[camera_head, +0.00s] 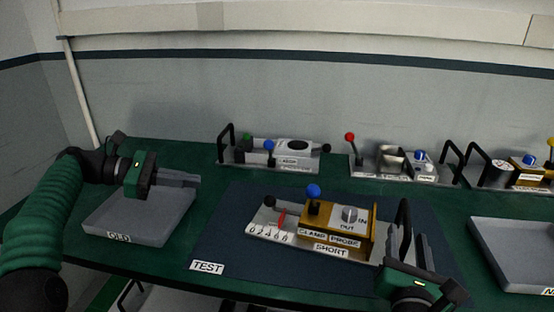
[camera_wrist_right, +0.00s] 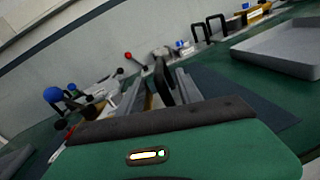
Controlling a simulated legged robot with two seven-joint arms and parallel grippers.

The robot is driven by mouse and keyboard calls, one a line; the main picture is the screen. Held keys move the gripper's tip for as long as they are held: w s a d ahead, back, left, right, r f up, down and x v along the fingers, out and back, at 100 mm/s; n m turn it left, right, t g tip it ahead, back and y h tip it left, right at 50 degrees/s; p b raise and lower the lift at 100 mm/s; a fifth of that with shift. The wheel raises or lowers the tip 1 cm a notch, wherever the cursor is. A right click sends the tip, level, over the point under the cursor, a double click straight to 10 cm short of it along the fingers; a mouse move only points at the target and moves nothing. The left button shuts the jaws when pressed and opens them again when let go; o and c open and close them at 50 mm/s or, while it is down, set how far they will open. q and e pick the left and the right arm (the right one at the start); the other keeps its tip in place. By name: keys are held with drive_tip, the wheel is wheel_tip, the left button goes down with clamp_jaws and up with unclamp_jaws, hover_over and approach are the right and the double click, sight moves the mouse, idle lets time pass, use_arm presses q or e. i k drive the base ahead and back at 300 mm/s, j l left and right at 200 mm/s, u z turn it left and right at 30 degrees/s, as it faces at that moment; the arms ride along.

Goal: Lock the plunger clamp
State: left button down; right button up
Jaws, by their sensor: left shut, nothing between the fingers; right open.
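The test module (camera_head: 318,247) sits on the dark blue mat with labels reading CLAMP, PROBE and SHORT. My right gripper (camera_head: 424,250) is open beside this handle; in the wrist view the handle (camera_wrist_right: 163,80) shows between the fingers (camera_wrist_right: 158,92), contact unclear. My left gripper (camera_head: 185,180) is shut and empty above the left tray.
A grey tray (camera_head: 118,222) labelled OLD lies at the left. Another grey tray (camera_head: 510,250) lies at the right edge. The mat left of the test module (camera_head: 225,235) is clear.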

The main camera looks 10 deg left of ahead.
sight(313, 192)
drive_tip(key=k+j, duration=0.1)
drive_tip(key=k, duration=0.4)
drive_tip(key=k+j, duration=0.1)
drive_tip(key=k, duration=0.4)
